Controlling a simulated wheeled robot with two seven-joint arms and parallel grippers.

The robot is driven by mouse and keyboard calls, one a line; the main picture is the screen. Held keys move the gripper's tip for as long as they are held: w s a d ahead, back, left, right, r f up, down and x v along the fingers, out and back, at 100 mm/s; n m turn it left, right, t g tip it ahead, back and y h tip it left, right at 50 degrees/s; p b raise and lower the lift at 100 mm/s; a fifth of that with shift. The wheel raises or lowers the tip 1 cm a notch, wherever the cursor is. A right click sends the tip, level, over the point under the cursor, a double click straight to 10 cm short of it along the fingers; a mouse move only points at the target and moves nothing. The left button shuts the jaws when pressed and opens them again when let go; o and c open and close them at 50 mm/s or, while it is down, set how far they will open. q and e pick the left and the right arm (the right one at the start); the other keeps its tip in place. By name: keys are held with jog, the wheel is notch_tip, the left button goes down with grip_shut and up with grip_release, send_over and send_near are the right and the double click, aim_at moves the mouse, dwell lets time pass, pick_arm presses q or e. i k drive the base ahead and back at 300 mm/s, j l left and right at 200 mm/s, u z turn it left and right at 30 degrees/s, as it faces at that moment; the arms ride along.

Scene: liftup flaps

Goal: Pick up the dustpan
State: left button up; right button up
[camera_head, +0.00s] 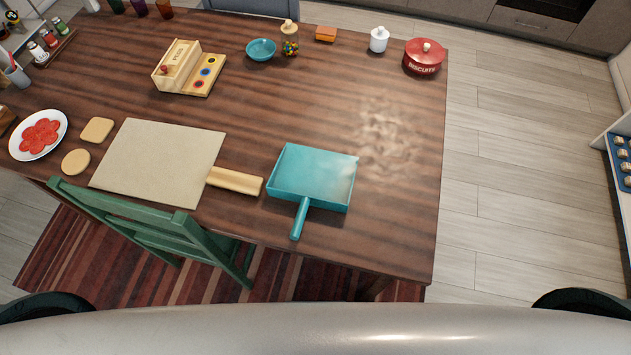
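The teal dustpan (315,178) lies flat on the wooden table, right of the table's middle. Its handle (301,217) points toward me, near the table's front edge. A greyish, speckled patch of dust or crumbs (398,138) lies on the table just beyond the dustpan to the right. Neither of my grippers shows in the head view. Only parts of my own body show along the bottom edge.
A beige board (162,162) lies left of the dustpan, with a wooden piece (235,181) between them. A green chair (150,225) stands at the table's front left. A red biscuit tin (423,58) stands at the back right. The table's right side is largely clear.

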aim_at(306, 176)
jog(key=k+l+u, duration=0.15)
jog(key=l, duration=0.3)
jog(key=k+l+u, duration=0.15)
jog(key=l, duration=0.3)
jog(key=k+l+u, duration=0.15)
jog(key=l, duration=0.25)
jog(key=k+l+u, duration=0.15)
jog(key=k+l, duration=0.15)
jog(key=k+l+u, duration=0.15)
jog(key=l, duration=0.3)
jog(key=k, duration=0.1)
